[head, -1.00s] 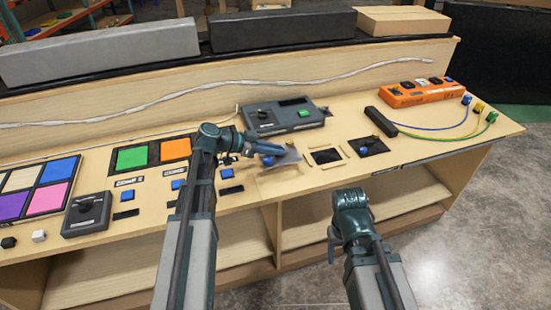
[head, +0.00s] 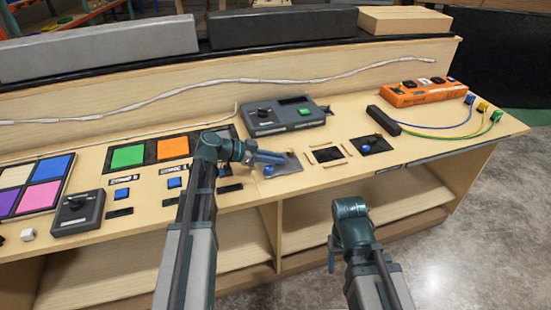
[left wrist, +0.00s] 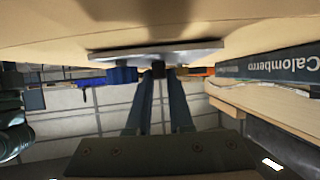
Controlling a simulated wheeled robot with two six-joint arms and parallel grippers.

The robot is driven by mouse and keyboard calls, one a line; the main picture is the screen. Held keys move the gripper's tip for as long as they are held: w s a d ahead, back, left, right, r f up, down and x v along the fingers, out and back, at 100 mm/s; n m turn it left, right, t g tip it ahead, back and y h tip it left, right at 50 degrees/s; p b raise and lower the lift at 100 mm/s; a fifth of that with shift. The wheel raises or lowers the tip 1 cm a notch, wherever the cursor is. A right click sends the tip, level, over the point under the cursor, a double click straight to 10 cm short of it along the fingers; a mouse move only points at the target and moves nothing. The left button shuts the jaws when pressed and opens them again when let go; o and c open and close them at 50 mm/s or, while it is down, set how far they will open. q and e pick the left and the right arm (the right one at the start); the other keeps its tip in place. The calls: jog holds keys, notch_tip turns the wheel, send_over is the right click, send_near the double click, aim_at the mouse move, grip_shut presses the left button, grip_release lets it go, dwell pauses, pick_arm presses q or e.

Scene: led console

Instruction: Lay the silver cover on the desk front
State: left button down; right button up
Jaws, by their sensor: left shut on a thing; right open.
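The silver cover (head: 290,166) is a thin flat plate with a blue knob. It is at the desk front, left of a wooden-edged opening (head: 327,155). My left gripper (head: 280,159) is shut on the cover's fittings, above the plate. In the left wrist view, the cover (left wrist: 190,48) lies flat and close along the desk surface, with a dark shadow beside it. The left gripper's fingers (left wrist: 158,72) reach it next to the blue knob. I cannot tell whether the whole underside touches the desk. My right gripper (head: 333,250) is open and empty, in front of the desk.
A grey console with a green button (head: 285,116) stands behind the cover. A dark square plate with a knob (head: 371,145) and a black bar (head: 383,121) lie to the right. Blue buttons (head: 174,183) are to the left.

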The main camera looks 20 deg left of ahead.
pick_arm(q)
jog(key=c, duration=0.8)
grip_release()
jog(key=shift+r+p, duration=0.6)
jog(key=p+v, duration=0.5)
jog(key=v, duration=0.5)
jog(key=shift+s+a+r, duration=0.1)
jog(key=shift+a+r, duration=0.1)
jog(key=shift+r, duration=0.1)
jog(key=shift+s+a+r, duration=0.2)
jog(key=shift+s+a, duration=0.2)
jog(key=shift+a, duration=0.15)
jog(key=shift+s, duration=0.1)
